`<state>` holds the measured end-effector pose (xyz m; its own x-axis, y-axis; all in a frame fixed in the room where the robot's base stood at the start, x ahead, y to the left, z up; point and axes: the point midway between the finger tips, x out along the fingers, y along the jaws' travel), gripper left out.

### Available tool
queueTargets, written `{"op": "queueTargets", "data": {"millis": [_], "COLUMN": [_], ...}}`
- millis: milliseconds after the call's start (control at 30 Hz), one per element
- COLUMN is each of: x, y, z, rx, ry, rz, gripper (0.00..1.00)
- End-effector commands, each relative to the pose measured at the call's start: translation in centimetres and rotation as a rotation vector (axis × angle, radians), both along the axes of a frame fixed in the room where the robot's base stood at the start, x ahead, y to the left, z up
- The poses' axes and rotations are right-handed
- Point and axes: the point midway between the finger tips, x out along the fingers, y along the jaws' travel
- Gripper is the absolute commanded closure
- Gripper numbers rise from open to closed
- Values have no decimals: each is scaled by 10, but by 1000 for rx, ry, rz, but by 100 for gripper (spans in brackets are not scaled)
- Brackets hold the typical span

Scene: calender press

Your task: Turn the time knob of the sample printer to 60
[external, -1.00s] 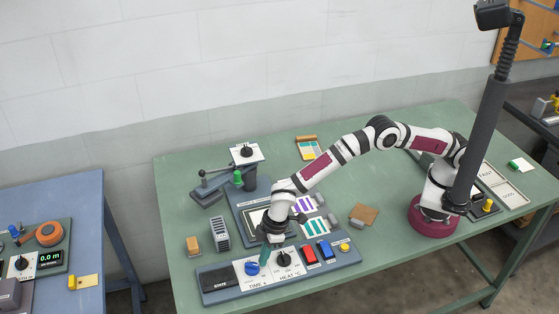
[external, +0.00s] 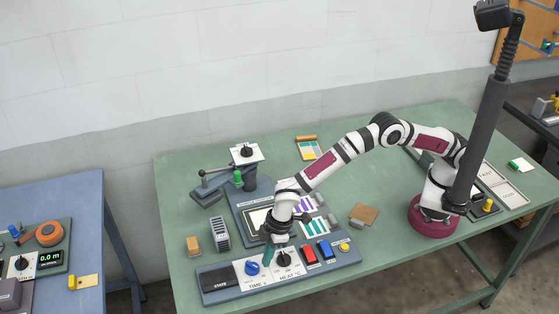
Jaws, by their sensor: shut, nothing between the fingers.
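The control panel (external: 233,289) of the sample printer lies along the front edge of the green table. Its blue time knob (external: 252,268) sits on the white plate labelled TIME, and the black heat knob (external: 284,258) is to its right. My gripper (external: 267,258) points down over the panel between the two knobs, closer to the blue knob. Its teal fingers are shut with nothing between them. I cannot tell whether the fingertips touch the panel. The pointer and scale of the time knob are too small to read.
A red button (external: 309,254), a blue button (external: 325,249) and a yellow button (external: 345,246) are on the panel's right. A dark display (external: 219,281) is on its left. A grey slotted block (external: 219,233) and an orange block (external: 193,245) stand behind.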

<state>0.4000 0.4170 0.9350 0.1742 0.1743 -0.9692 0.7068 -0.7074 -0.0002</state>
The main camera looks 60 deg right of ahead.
Motion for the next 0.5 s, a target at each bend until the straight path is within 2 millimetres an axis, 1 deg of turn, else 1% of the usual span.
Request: {"op": "queueTargets", "data": {"millis": [33, 100, 233, 333, 500], "x": [1, 1, 1, 0, 0], "y": [1, 1, 0, 0, 0], "z": [10, 22, 41, 49, 51], "rx": [3, 3, 2, 1, 1], "ry": [-3, -4, -2, -1, -1], "rz": [0, 0, 0, 0, 0], "gripper": [100, 100, 100, 100, 100]}}
